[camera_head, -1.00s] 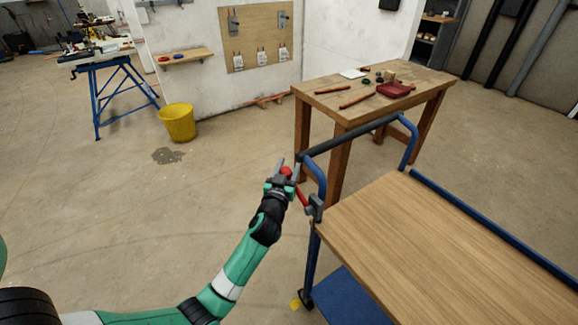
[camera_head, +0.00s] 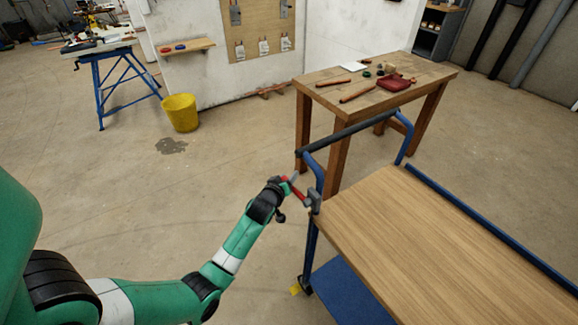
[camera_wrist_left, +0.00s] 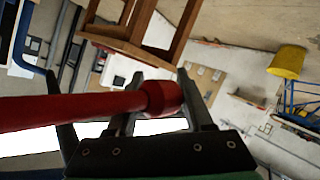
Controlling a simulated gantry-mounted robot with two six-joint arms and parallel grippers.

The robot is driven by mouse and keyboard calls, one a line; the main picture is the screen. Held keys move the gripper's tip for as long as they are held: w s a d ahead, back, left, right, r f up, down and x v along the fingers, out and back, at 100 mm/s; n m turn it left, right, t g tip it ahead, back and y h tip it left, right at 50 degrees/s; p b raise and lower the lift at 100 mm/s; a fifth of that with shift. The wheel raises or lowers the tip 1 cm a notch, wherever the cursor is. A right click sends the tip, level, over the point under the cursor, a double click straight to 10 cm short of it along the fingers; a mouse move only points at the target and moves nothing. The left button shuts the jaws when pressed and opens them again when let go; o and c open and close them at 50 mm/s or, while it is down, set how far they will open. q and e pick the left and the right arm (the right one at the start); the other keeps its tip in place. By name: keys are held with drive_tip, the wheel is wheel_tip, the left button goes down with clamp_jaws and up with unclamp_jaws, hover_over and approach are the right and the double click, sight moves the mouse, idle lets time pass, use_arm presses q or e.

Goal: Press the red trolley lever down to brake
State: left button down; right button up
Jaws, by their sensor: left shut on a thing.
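The red trolley lever (camera_head: 299,192) sits on a grey pivot bracket (camera_head: 314,201) at the near left corner post of the trolley (camera_head: 430,225). It slopes up and left from the bracket. My left gripper (camera_head: 286,182) is shut on the lever's free end, which it partly hides in the head view. In the left wrist view, the red lever (camera_wrist_left: 75,108) runs in from the left. Its thicker round end (camera_wrist_left: 163,98) lies at the fingers of my left gripper (camera_wrist_left: 158,112). My right gripper is not in view.
A wooden workbench (camera_head: 350,78) with a red item and tools stands behind the trolley. The trolley's dark push bar (camera_head: 350,131) runs just behind the lever. A yellow bucket (camera_head: 181,113) stands on the floor at the left. The floor around my left arm is open.

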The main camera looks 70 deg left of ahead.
sight(295, 191)
use_arm(q)
drive_tip(key=shift+d+f+n+h+p, duration=0.25)
drive_tip(key=shift+f+h, duration=0.15)
drive_tip(key=shift+f, duration=0.3)
drive_tip(key=shift+d+f+n+h+p, duration=0.3)
drive_tip(key=shift+f+h, duration=0.1)
drive_tip(key=shift+f, duration=0.3)
drive_tip(key=shift+d+f+n+h+p, duration=0.25)
drive_tip(key=shift+f+h, duration=0.15)
drive_tip(key=shift+f, duration=0.3)
drive_tip(key=shift+f, duration=0.1)
drive_tip(key=shift+c, duration=1.5)
unclamp_jaws()
drive_tip(key=shift+w, duration=0.15)
drive_tip(key=shift+r, duration=0.25)
drive_tip(key=p+v, duration=0.5)
drive_tip(key=v, duration=0.6)
drive_tip(key=shift+d, duration=0.25)
